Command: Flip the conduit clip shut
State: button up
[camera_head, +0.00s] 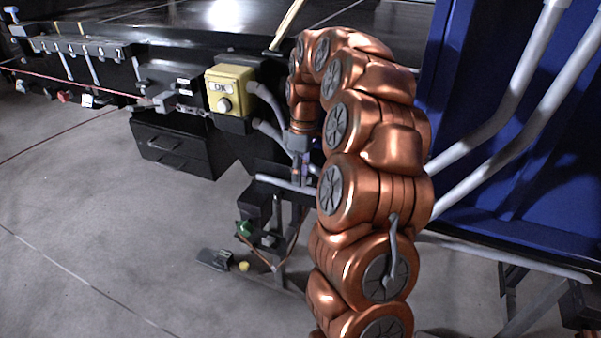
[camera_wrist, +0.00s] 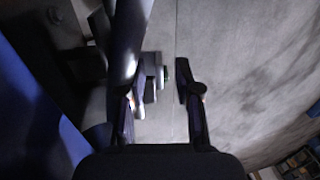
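Small grey blocky parts (camera_wrist: 152,76) show between the fingers. I cannot tell if they are the conduit clip or something lower down. I cannot make out the clip in the head view.
The yellow box (camera_head: 230,90) is on the conveyor's side, with grey conduits (camera_head: 268,100) curving from it. A black frame with a green knob (camera_head: 243,228) and a pedal (camera_head: 214,260) stand below. A blue panel (camera_head: 530,170) is on the right.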

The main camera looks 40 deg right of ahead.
grip_shut()
dwell(0.7)
